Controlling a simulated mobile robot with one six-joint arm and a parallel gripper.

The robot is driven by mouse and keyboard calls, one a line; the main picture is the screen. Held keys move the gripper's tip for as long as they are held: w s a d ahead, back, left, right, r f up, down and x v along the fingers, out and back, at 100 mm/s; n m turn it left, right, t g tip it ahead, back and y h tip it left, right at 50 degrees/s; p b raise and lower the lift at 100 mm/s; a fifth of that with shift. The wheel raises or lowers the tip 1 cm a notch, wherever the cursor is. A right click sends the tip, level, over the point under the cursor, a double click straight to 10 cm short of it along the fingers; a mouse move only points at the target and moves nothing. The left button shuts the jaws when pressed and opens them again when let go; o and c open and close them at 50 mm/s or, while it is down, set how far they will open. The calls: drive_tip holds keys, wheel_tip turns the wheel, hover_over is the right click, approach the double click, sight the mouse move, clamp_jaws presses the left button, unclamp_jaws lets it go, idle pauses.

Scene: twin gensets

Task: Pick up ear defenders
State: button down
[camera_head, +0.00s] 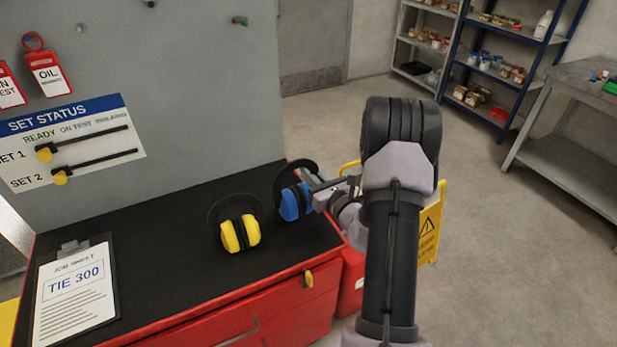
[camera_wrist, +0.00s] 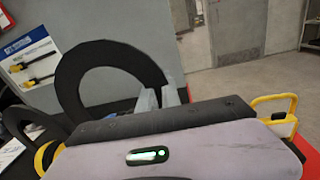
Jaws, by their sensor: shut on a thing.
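The blue ear defenders (camera_head: 289,204), with a black headband, are at the right end of the black bench top. My gripper (camera_head: 313,195) reaches in from the right and is shut on them. I cannot tell whether they still touch the bench top. The yellow ear defenders (camera_head: 240,234), also with a black headband, stand on the bench to the left, apart from my gripper. Part of them shows at the wrist view's lower left (camera_wrist: 42,158).
The red cabinet (camera_head: 285,318) carries the black top (camera_head: 165,222). A clipboard (camera_head: 75,295) lies at its left end. A grey board (camera_head: 180,100) rises behind. A yellow warning sign (camera_head: 430,228) stands right of the cabinet, behind my arm. Open floor lies beyond.

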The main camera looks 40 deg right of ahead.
drive_tip(key=s+a+r+p, duration=0.1)
drive_tip(key=s, duration=1.4)
drive_tip(key=shift+s+a, duration=0.2)
drive_tip(key=shift+s, duration=0.2)
drive_tip(key=shift+r, duration=0.1)
